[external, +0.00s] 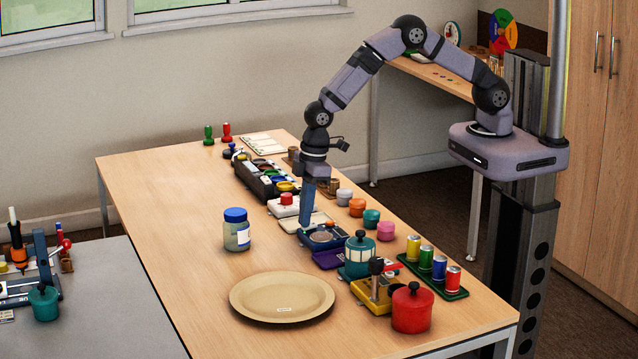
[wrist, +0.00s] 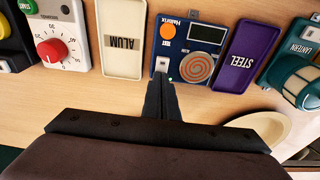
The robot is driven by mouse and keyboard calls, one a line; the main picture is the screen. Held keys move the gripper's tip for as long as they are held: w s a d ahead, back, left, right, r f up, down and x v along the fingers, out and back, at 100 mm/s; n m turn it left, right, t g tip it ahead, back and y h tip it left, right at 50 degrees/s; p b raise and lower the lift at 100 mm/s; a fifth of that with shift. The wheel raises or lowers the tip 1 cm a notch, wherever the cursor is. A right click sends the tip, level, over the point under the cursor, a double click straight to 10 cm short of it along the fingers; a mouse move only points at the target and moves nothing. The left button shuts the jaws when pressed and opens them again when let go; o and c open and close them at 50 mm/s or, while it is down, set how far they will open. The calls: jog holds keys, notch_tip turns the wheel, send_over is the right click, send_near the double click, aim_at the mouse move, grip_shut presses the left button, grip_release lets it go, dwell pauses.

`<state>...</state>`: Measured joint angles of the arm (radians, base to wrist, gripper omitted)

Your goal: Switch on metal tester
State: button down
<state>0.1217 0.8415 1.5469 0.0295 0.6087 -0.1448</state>
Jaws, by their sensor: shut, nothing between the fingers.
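The metal tester (wrist: 190,48) is a blue box with an orange button, a dark display, a copper-coloured coil and a small white switch (wrist: 161,64) at its near left corner. The display looks blank. A small green spot shows beside the switch. In the external view the tester (external: 326,238) is partly hidden by my gripper. My gripper (wrist: 160,79) is shut and empty, with its tips at the switch corner; I cannot tell if they touch. In the external view it (external: 305,224) points straight down at the tester's left side.
A cream ALUM tray (wrist: 122,15) and a purple STEEL tray (wrist: 241,62) flank the tester. A red-dial timer (wrist: 52,50) and a teal lantern (wrist: 295,75) stand beyond them. A jar (external: 236,232) and a tan plate (external: 246,302) are on the table, with free wood at left.

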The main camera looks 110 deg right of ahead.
aim_at(314, 224)
jog(key=shift+s+f, duration=0.2)
jog(key=shift+s, duration=0.8)
jog(key=shift+w+r, duration=0.1)
jog(key=shift+r, duration=0.1)
jog(key=shift+r+p, duration=0.8)
jog(key=shift+p, duration=0.1)
notch_tip(314, 224, up, 12)
jog(key=s, duration=0.2)
jog(key=shift+w+r+b, duration=0.25)
jog(key=shift+w+b, duration=0.5)
jog(key=shift+b, duration=0.9)
